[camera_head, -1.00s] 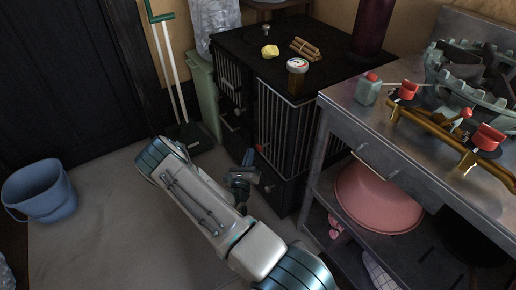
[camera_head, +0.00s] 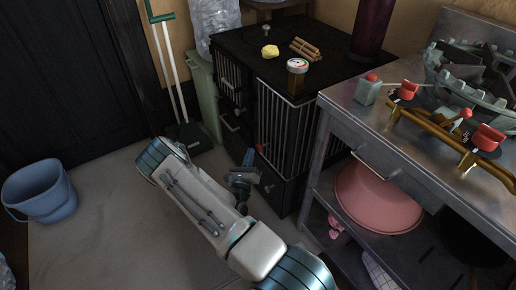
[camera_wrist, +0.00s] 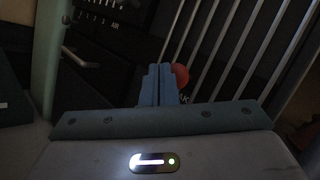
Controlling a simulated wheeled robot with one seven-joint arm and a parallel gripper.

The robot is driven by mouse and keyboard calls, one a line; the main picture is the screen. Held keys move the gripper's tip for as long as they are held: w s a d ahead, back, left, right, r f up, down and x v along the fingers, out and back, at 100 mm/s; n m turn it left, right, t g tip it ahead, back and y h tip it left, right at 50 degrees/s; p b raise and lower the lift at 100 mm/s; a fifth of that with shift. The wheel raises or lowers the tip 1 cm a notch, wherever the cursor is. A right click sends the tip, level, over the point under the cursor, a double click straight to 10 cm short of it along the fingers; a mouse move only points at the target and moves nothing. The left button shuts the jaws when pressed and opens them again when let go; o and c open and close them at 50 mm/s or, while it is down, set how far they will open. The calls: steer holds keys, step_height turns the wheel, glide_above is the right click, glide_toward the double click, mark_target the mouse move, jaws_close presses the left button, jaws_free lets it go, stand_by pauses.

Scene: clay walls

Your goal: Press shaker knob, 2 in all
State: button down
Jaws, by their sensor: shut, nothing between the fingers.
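The black stove (camera_head: 300,130) has vertical bars on its front. A red knob (camera_head: 259,148), likely the shaker knob, sticks out low on its front. In the wrist view the red knob (camera_wrist: 181,75) shows just right of my fingertips and is partly hidden behind them. My gripper (camera_head: 248,158) is shut and empty, close to the knob at its left in the head view. In the wrist view its blue fingers (camera_wrist: 159,80) are together and point at the stove front. I cannot tell whether they touch the knob.
A metal bench (camera_head: 345,95) with a pink basin (camera_head: 375,195) below stands right of the stove. A green bin (camera_head: 206,95) and a dustpan (camera_head: 190,138) stand left of it. A blue bucket (camera_head: 40,190) is far left.

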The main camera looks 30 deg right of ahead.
steer(key=shift+d, duration=0.3)
steer(key=shift+w+d, duration=0.1)
steer(key=shift+d, duration=1)
stand_by(0.9)
stand_by(0.4)
steer(key=shift+a+p, duration=0.4)
steer(key=shift+a, duration=1.15)
steer(key=shift+a, duration=0.1)
steer(key=a, duration=0.4)
steer(key=shift+a+p, duration=0.35)
steer(key=shift+a, duration=0.05)
stand_by(1.5)
